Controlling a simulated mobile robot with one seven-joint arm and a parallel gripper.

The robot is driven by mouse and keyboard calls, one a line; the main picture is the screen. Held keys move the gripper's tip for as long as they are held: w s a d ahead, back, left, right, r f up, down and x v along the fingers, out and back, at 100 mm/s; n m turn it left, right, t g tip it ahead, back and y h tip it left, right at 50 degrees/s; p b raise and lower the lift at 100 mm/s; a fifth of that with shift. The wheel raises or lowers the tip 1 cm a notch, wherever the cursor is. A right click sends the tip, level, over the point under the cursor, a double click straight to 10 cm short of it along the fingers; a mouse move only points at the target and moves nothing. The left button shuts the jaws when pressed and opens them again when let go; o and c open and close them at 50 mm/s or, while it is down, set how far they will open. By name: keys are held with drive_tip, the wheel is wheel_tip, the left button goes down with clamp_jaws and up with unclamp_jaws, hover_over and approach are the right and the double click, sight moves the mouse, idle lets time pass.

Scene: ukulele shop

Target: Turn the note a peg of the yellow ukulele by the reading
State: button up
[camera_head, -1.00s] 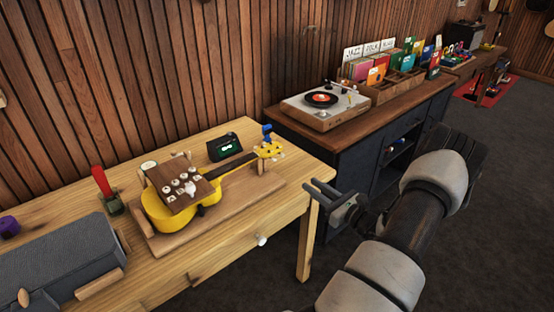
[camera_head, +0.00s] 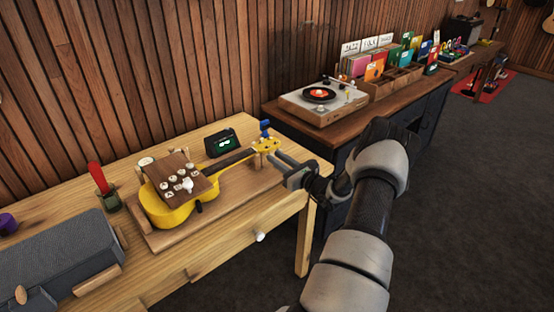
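The yellow ukulele (camera_head: 176,212) lies on a wooden board on the table, its neck pointing right. Its yellow headstock (camera_head: 266,145) has small pale pegs; the note letters are too small to read. A brown block with several pale lettered buttons (camera_head: 172,178) covers part of the body. A dark tuner (camera_head: 222,143) with a small lit green display stands behind the neck; its reading is not legible. A blue clip (camera_head: 265,127) is by the headstock. My gripper (camera_head: 277,160) is open and empty, its two fingers pointing left, close to the headstock's right side. I cannot tell whether they touch it.
A grey case (camera_head: 60,255) and a red-handled tool in a green holder (camera_head: 103,185) are on the table's left. A turntable (camera_head: 322,100) and record bins (camera_head: 385,85) stand on the dark cabinet behind. The table's front right is clear.

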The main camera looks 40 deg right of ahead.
drive_tip(key=shift+w, duration=0.2)
drive_tip(key=shift+c, duration=0.2)
clamp_jaws()
drive_tip(key=shift+f+n, duration=0.1)
drive_tip(key=shift+n, duration=0.2)
drive_tip(key=n+b, duration=0.4)
drive_tip(key=n, duration=0.1)
drive_tip(key=shift+a+f+b, duration=0.1)
drive_tip(key=shift+f+b, duration=0.05)
drive_tip(key=shift+b, duration=0.25)
drive_tip(key=n+b, duration=0.3)
drive_tip(key=n, duration=0.1)
drive_tip(key=shift+b, duration=0.4)
drive_tip(key=shift+n+b, duration=0.9)
drive_tip(key=shift+n, duration=0.1)
